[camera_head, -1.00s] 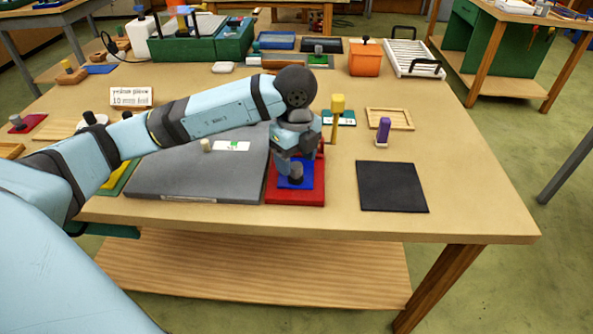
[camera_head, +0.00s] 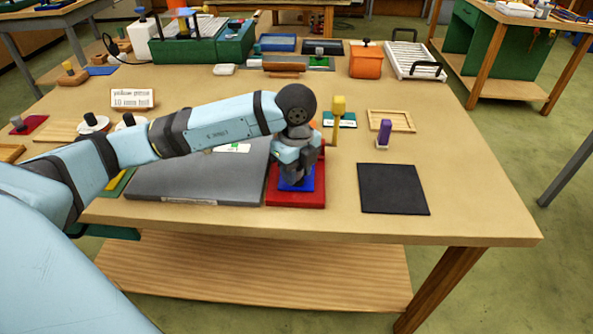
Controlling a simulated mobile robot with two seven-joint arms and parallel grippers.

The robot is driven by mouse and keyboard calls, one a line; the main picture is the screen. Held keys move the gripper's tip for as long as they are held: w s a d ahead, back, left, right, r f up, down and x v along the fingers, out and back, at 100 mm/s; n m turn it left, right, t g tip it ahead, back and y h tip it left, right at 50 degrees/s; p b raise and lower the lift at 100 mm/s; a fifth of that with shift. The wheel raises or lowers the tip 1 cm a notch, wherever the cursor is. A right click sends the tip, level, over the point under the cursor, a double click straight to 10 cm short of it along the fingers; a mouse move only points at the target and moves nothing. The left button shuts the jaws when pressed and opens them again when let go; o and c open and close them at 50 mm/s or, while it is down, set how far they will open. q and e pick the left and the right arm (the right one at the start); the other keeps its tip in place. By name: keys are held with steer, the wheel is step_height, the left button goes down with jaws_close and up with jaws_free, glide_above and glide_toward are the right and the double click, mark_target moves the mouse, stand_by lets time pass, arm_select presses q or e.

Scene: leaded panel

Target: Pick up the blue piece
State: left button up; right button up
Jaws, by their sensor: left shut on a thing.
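The blue piece (camera_head: 297,185) is a flat blue square lying over a red board (camera_head: 296,200) near the front edge of the table. My left gripper (camera_head: 296,180) points down onto the blue piece and is shut on it; the fingers hide its middle. I cannot tell whether the piece touches the red board. My right gripper is not in view.
A grey slab (camera_head: 195,180) lies left of the red board under my left arm. A black mat (camera_head: 393,188) lies to the right. A yellow-topped post (camera_head: 338,108), a purple-topped piece (camera_head: 384,130) and a wooden frame (camera_head: 391,120) stand behind. The right front of the table is clear.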

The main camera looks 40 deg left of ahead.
arm_select(q)
steer(key=shift+r, duration=0.65)
step_height(320, 180, up, 2)
steer(key=shift+r, duration=0.25)
steer(key=w+d, duration=0.3)
steer(key=d, duration=0.2)
steer(key=w+d, duration=0.3)
steer(key=d, duration=0.2)
steer(key=w+d, duration=0.3)
steer(key=d, duration=0.2)
steer(key=shift+w+d+f, duration=0.15)
steer(key=shift+w+d, duration=0.05)
steer(key=shift+w, duration=0.05)
